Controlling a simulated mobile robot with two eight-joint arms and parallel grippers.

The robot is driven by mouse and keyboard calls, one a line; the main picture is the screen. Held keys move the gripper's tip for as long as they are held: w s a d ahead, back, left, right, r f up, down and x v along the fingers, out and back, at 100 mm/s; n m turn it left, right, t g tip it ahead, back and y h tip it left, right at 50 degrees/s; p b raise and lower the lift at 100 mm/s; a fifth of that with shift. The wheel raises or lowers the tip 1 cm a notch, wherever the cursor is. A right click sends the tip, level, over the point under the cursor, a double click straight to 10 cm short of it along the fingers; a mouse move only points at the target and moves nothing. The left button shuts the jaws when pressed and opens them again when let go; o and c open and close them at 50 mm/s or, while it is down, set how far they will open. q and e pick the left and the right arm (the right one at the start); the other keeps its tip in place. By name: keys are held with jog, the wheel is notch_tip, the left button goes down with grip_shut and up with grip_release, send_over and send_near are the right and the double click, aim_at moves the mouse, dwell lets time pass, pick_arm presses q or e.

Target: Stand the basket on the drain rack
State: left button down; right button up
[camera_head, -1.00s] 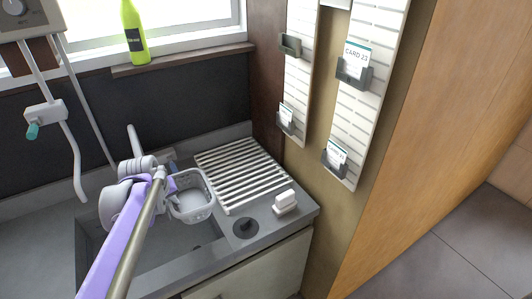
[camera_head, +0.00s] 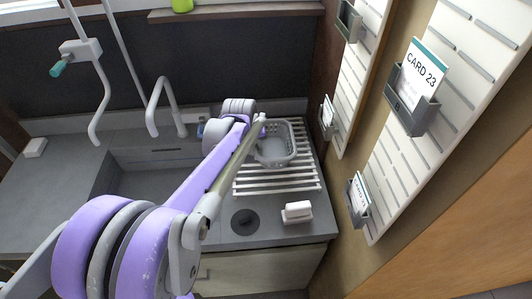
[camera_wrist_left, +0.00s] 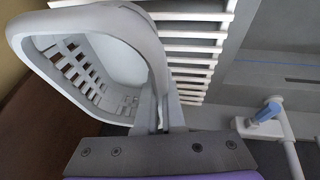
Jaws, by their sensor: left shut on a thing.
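The grey-white basket (camera_head: 291,153) is over the far part of the white slatted drain rack (camera_head: 305,180), its mouth facing up in the head view. I cannot tell whether its bottom touches the slats. My left gripper (camera_head: 258,136) is at the basket's left side, shut on its rim. In the left wrist view the basket (camera_wrist_left: 158,62) fills the upper left, with the fingers (camera_wrist_left: 158,112) on its wall and the rack (camera_wrist_left: 190,48) behind it. My right gripper is not in view.
The sink basin (camera_head: 140,183) and curved tap (camera_head: 158,100) are left of the rack. A round black drain hole (camera_head: 244,222) and a white block (camera_head: 297,212) are on the counter in front. Wall panels with card holders (camera_head: 412,105) stand close on the right.

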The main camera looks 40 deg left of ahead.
pick_arm(q)
jog(key=shift+w+d+f, duration=0.1)
jog(key=shift+w+f, duration=0.1)
jog(key=shift+f, duration=0.8)
notch_tip(320, 180, down, 4)
jog(key=shift+s+r, duration=0.1)
jog(key=shift+s, duration=0.05)
jog(key=shift+f, duration=0.2)
jog(key=c, duration=1)
grip_release()
jog(key=shift+c, duration=0.2)
